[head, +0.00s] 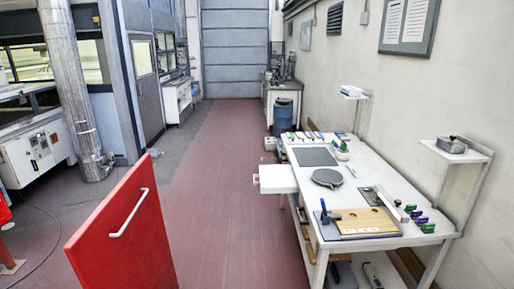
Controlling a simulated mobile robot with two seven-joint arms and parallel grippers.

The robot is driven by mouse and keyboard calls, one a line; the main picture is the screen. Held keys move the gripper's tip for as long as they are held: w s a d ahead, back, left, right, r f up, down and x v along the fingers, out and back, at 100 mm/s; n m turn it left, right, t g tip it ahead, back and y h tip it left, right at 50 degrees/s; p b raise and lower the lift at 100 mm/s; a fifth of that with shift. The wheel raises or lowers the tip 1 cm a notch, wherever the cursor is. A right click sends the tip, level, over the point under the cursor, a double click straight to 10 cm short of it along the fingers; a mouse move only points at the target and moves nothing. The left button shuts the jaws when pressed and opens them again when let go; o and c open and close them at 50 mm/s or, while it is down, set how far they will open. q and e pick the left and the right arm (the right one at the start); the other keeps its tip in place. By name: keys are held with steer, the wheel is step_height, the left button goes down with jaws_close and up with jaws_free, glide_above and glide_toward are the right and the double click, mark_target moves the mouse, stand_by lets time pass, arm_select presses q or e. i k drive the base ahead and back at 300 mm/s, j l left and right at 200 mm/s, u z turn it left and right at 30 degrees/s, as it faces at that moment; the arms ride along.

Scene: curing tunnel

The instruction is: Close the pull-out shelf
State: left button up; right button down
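A white pull-out unit (279,179), which looks like the pull-out shelf, sticks out from the left long side of the white workbench (350,197). It has a small knob (256,179) on its outer end and stands out over the red floor. No object is clearly seen on it. Neither of my grippers is in view, so nothing shows touching it.
A red panel (108,232) with a white handle (129,213) stands upright in the left foreground. The red floor lane (222,190) between it and the bench is clear. A blue bin (284,112) stands beyond the bench.

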mark_target(274, 179)
steer(key=i+u, duration=0.2)
steer(key=i, duration=0.6)
steer(key=i+l+u, duration=0.2)
steer(key=i, duration=0.6)
steer(key=j, duration=0.1)
